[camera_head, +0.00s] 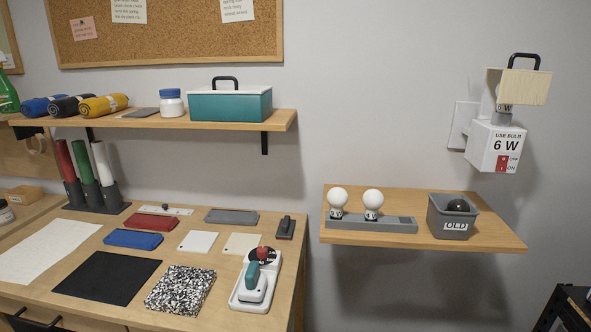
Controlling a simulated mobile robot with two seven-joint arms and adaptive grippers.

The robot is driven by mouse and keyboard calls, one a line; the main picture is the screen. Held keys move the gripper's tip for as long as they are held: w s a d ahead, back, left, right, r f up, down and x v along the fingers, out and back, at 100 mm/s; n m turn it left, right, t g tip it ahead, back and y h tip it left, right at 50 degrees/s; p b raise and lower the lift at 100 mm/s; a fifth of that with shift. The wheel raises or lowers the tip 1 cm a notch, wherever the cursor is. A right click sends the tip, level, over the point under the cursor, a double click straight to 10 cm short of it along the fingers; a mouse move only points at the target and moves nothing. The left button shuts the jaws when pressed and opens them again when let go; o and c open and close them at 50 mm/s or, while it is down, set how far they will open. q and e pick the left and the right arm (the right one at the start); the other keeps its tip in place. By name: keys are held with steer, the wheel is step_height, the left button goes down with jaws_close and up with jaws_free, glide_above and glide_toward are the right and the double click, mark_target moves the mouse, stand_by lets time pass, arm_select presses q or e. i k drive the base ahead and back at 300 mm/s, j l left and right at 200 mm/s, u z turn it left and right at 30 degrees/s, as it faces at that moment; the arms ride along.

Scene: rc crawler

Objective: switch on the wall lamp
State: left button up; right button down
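The wall lamp (494,146) is a white box on the wall at the right, labelled "USE BULB 6 W". A red switch (502,163) sits on its front beside the words OFF and ON; I cannot tell its position. A bulb marked "6 W" (505,108) stands in the socket on top, partly hidden by a pale wooden shade (525,87) with a black handle. No glow shows on the bulb. Neither of my grippers is in view.
Below the lamp, a wooden shelf (345,203) holds a grey rack (395,224) with two white bulbs and a grey bin labelled "OLD" (438,220) with a dark round object inside. A cluttered workbench (215,305) stands at the left. The wall between is clear.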

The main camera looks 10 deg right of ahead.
mark_target(502, 160)
steer(key=z, duration=1.35)
